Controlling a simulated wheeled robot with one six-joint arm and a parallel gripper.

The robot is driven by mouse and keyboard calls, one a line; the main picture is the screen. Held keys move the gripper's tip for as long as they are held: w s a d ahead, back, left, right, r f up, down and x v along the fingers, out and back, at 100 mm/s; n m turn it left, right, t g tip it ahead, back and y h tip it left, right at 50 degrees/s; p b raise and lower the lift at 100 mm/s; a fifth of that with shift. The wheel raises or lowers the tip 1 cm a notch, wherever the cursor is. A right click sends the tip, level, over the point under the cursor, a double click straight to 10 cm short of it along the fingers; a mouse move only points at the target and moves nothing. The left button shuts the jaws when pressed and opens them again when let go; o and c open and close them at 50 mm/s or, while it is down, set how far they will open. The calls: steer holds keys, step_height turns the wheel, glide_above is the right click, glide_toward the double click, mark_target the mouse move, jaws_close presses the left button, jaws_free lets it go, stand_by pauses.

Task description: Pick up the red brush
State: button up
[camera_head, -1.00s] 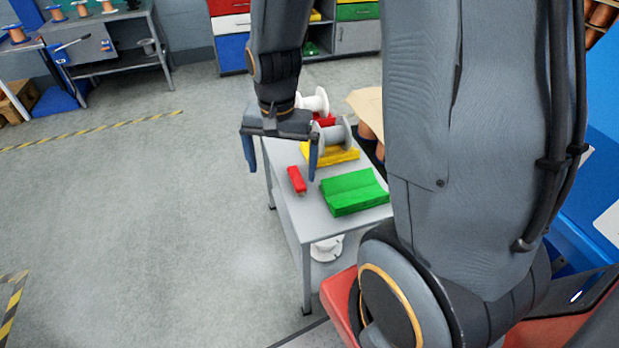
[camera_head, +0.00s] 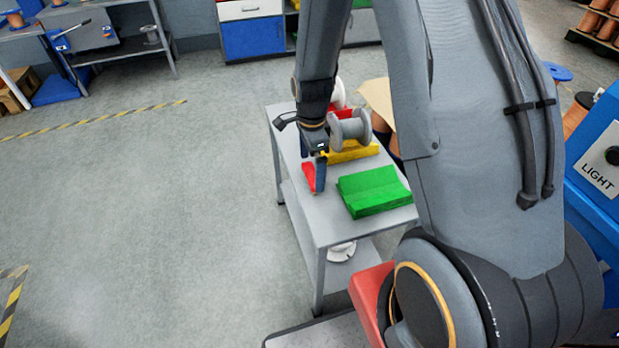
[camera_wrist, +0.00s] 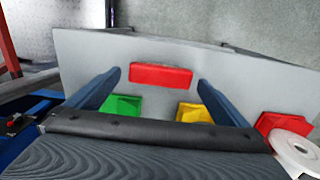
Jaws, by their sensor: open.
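The red brush (camera_head: 309,177) lies on the grey table top, partly hidden behind my gripper (camera_head: 314,165) in the head view. In the wrist view the red brush (camera_wrist: 161,76) shows as a plain red block lying across the picture. My gripper (camera_wrist: 160,80) is open there, with one blue finger towards each end of the brush and the brush seen between and slightly beyond the fingertips. The fingers do not hold it. Whether they are level with the brush or above it is hard to tell.
A white spool (camera_head: 338,95) and another red holder are farther back. The table's left edge is close to the brush.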

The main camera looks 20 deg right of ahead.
mark_target(312, 174)
steer(key=shift+f, duration=1.95)
steer(key=c, duration=1)
steer(key=shift+c, duration=0.2)
step_height(312, 174, up, 10)
steer(key=shift+r, duration=0.1)
